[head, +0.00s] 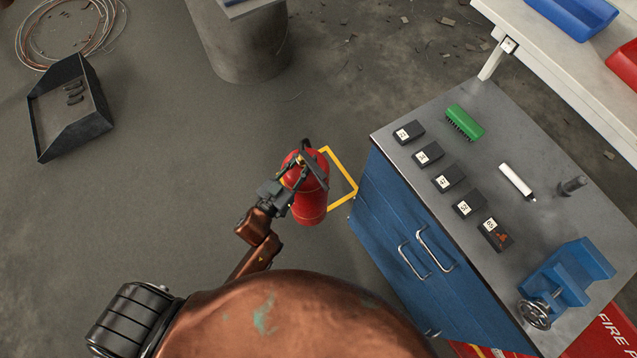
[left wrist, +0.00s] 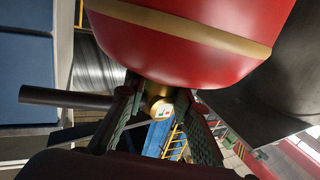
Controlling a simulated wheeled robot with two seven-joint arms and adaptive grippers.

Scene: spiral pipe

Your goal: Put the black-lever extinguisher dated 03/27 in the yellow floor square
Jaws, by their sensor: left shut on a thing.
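A red fire extinguisher (head: 310,206) with a dark lever on top is held by my left gripper (head: 286,186). In the left wrist view, the gripper (left wrist: 160,110) is shut around the brass neck, with the red, gold-banded body (left wrist: 185,40) beside it and a black tube (left wrist: 65,97) at left. No date can be read on it. The yellow floor square (head: 343,182) lies beside the blue cabinet. The extinguisher covers its left part from the head view; I cannot tell whether its base touches the floor. My right gripper is out of view.
The blue cabinet (head: 395,225) stands right of the square. A black tray (head: 70,130) lies far left; floor between is clear.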

